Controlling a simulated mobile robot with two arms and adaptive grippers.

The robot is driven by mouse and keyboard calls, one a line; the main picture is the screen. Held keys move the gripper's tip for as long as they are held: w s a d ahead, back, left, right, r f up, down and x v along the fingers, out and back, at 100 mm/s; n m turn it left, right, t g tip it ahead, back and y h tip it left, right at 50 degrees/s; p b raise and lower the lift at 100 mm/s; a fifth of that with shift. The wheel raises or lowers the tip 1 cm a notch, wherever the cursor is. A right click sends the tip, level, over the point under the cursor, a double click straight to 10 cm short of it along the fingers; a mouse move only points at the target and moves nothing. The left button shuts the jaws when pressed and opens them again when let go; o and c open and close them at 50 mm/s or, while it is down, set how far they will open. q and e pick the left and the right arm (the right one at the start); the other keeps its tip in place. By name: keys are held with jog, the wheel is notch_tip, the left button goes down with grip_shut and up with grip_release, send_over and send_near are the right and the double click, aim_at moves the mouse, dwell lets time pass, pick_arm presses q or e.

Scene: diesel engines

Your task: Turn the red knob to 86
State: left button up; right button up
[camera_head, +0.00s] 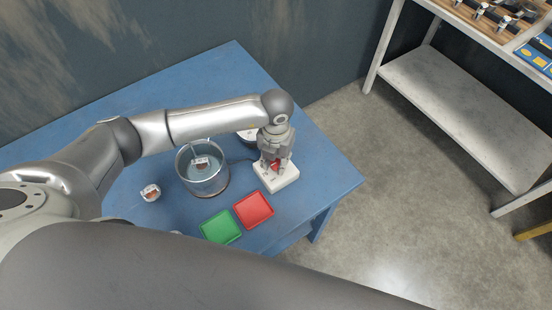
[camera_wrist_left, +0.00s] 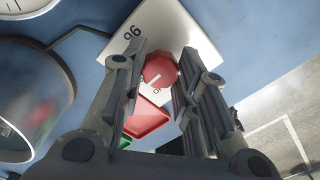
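The red knob (camera_wrist_left: 159,72) sits on a white box (camera_head: 277,177) at the right part of the blue table; a little red (camera_head: 275,165) shows under the gripper in the head view. The knob has a white pointer line, which slants to its lower left in the wrist view. A dark label on the box (camera_wrist_left: 173,27) looks like 96 or 86; another mark near the knob is partly hidden. My left gripper (camera_wrist_left: 163,62) points down with a finger on each side of the knob. I cannot tell whether the fingers touch it. My right gripper is not in view.
A metal pot (camera_head: 203,172) stands just left of the box. A round dial (camera_head: 247,135) is partly hidden behind my left arm. A red tray (camera_head: 254,210) and a green tray (camera_head: 221,227) lie in front. A small round item (camera_head: 150,193) lies left.

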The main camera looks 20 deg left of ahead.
aim_at(276, 163)
pick_arm(q)
jog(key=shift+c, duration=1.3)
jog(key=shift+f+m+b, duration=0.1)
jog(key=shift+m+b, duration=0.2)
jog(key=shift+b, duration=0.15)
jog(key=m+b, duration=0.5)
jog(key=b, duration=0.2)
jog(key=shift+w+f+m, duration=0.1)
jog(key=shift+f+m, duration=0.05)
jog(key=shift+m, duration=0.25)
jog(key=shift+r+m+b, duration=0.25)
jog(key=shift+m+b, duration=1.05)
jog(key=shift+b, duration=0.2)
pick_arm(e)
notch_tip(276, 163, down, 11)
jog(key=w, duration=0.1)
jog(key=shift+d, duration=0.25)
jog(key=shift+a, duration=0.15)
pick_arm(q)
jog(key=o, duration=1.1)
jog(key=shift+c, duration=0.2)
jog(key=shift+r, duration=0.1)
notch_tip(276, 163, up, 12)
